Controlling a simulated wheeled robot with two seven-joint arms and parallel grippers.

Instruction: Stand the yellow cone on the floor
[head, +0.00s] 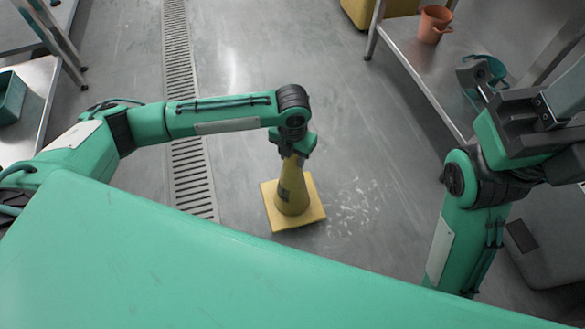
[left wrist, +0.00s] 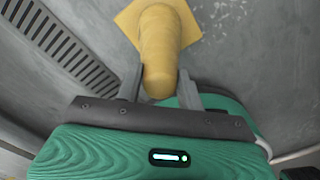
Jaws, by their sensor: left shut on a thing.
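The yellow cone (head: 294,197) is upright in the head view, with its square base down and its narrow top up. My left gripper (head: 293,153) reaches down from above and is shut on the cone's top. In the left wrist view, the cone (left wrist: 160,45) sits between the two grey fingers of the left gripper (left wrist: 157,82), its base pointing away. The base is at or very near the floor (head: 350,260); I cannot tell whether it touches. My right arm is folded at the right, and its finger state cannot be made out.
A floor drain grate (head: 193,175) runs left of the cone. Pale scuffs mark the floor to its right. A metal shelf (head: 420,70) with an orange pot (head: 433,24) stands at upper right. A teal container (head: 10,97) sits at left. The floor around the cone is clear.

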